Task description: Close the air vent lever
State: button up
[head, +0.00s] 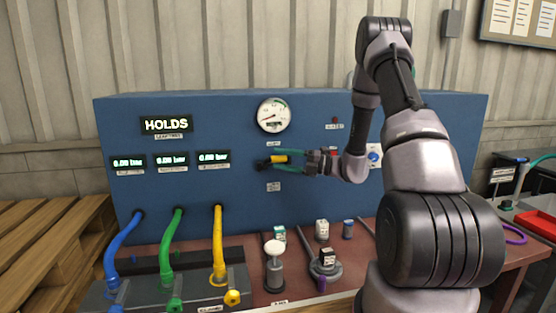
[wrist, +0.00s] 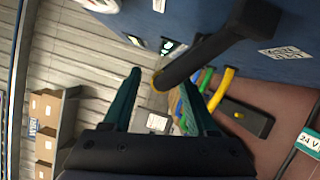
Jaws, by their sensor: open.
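The air vent lever (head: 279,159) is on the blue panel below the round gauge, with a black base and a yellow section. In the wrist view its black arm (wrist: 215,48) runs from the panel to a yellow end between my fingers. My gripper (head: 281,162) has green fingers spread open, one above and one below the lever in the head view. It also shows in the wrist view (wrist: 164,77), with a fingertip on each side of the yellow end. I cannot tell whether either finger touches the lever.
Blue, green and yellow hoses (head: 218,245) curve down at the left. Several small fittings stand on the reddish bench (head: 257,290) below. A blue knob (head: 374,156) is right of my gripper.

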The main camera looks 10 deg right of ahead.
jog(key=v, duration=0.9)
jog(key=shift+d, duration=0.2)
jog(key=s+a+r+n+g+h, duration=0.3)
jog(key=s+a+r+n+g, duration=0.15)
jog(key=s+n, duration=0.35)
jog(key=s+a+r+n+g+h, duration=0.35)
jog(key=s+r+n, duration=0.25)
jog(key=n, duration=0.3)
jog(key=s+d+r+n+t+h, duration=0.3)
jog(key=s+r+n+t+h, duration=0.4)
jog(key=n, duration=0.9)
jog(key=s+r+h, duration=0.2)
jog(key=s, duration=0.2)
jog(key=shift+s+d+r+n+t, duration=0.3)
jog(key=shift+s+d+t, duration=0.05)
jog(key=shift+t, duration=0.05)
